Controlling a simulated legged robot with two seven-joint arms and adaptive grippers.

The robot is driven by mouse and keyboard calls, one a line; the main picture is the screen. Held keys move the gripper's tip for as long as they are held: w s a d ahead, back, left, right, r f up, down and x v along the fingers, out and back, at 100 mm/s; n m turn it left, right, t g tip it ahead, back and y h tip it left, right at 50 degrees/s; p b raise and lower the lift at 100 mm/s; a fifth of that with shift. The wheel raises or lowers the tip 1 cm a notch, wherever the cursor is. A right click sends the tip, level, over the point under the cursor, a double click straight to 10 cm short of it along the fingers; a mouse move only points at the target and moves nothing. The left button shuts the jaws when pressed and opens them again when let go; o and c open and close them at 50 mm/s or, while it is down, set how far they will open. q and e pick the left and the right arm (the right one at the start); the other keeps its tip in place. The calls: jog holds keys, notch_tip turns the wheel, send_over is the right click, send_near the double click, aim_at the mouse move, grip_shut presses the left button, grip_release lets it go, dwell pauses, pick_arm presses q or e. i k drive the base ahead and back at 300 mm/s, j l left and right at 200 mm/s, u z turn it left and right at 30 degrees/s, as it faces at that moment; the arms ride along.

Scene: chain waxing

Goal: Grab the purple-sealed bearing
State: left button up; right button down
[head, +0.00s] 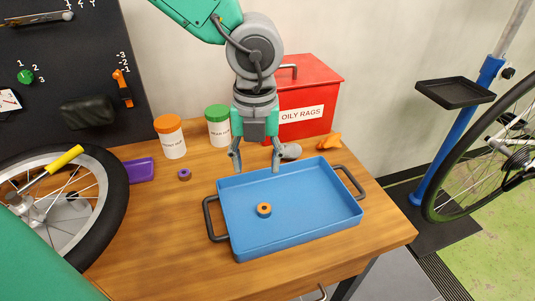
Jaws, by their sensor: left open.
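The purple-sealed bearing (184,174) is a small dark purple ring lying flat on the wooden workbench, left of the blue tray and in front of the white jars. My left gripper (256,165) hangs pointing down over the back edge of the blue tray, to the right of the purple bearing. Its two fingers are spread apart with nothing between them. A second bearing, with an orange seal (264,210), lies inside the blue tray. My right gripper is not in view.
The blue tray (300,240) has dark handles. Behind stand an orange-lidded jar (170,138), a green-lidded jar (218,128) and a red oily-rags box (310,90). A purple object (140,170) and a wheel (105,215) are at left. Bare bench (165,235) lies before the purple bearing.

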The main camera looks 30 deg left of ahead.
aim_at(184, 175)
jog(key=k+l, duration=0.8)
jog(key=k, duration=0.05)
